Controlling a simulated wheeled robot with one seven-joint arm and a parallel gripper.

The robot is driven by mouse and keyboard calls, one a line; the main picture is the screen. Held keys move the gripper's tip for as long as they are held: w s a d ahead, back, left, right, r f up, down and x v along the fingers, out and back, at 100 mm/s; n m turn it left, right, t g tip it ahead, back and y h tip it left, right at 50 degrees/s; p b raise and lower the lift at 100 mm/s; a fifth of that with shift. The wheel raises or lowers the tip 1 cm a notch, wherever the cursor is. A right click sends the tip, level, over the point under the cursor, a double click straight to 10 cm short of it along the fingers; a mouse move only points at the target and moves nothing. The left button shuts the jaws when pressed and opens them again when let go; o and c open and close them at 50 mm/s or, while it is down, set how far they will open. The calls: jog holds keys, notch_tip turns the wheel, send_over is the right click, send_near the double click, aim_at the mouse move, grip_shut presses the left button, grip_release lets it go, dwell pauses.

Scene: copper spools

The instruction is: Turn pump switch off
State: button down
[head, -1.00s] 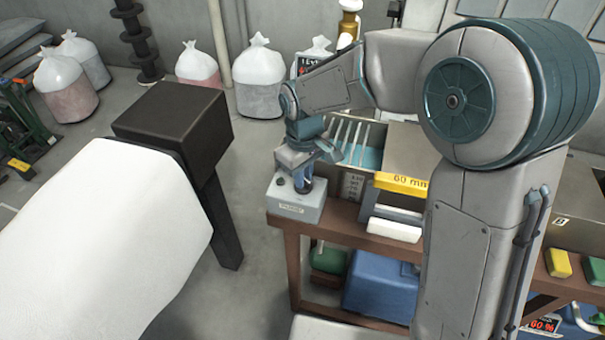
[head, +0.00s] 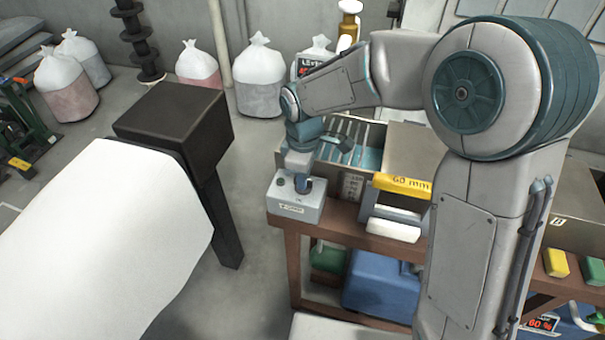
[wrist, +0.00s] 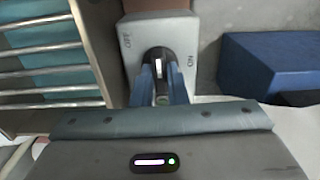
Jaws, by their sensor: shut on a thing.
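The pump switch is a grey box (head: 292,205) on the near left corner of the brown bench, with a small label on its front. In the wrist view the box (wrist: 135,72) carries "OFF" at left and "ON" at right of a black knob (wrist: 158,54). The knob's white mark runs nearly up and down in the picture, between the two words. My gripper (wrist: 160,82) has its blue fingers on both sides of the knob, shut on it. In the head view my gripper (head: 303,185) is over the box; its fingers partly hide the knob.
A metal bin with bars (head: 358,135) stands right beside the switch. A yellow "60 mm" block (head: 402,186) lies further right. A blue container (head: 382,284) is under the bench. A black block on a post (head: 172,122) stands left, with free floor between.

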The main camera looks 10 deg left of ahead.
jog(key=c, duration=1.4)
grip_release()
jog(key=shift+c, duration=0.2)
notch_tip(320, 180, up, 14)
jog(key=shift+b, duration=0.45)
jog(key=shift+d, duration=0.1)
jog(key=s+d+f+m+t, duration=0.1)
jog(key=s+d+m, duration=0.3)
jog(key=d, duration=0.4)
jog(key=s+d+f+m+t, duration=0.1)
jog(key=s+d+f+m, duration=0.1)
jog(key=s+d+m, duration=0.3)
jog(key=s+d+f+m+t, duration=0.1)
jog(key=s+d+m, duration=0.4)
jog(key=d+m, duration=0.3)
jog(key=d, duration=0.4)
jog(key=shift+d+f, duration=0.35)
jog(key=shift+d, duration=0.05)
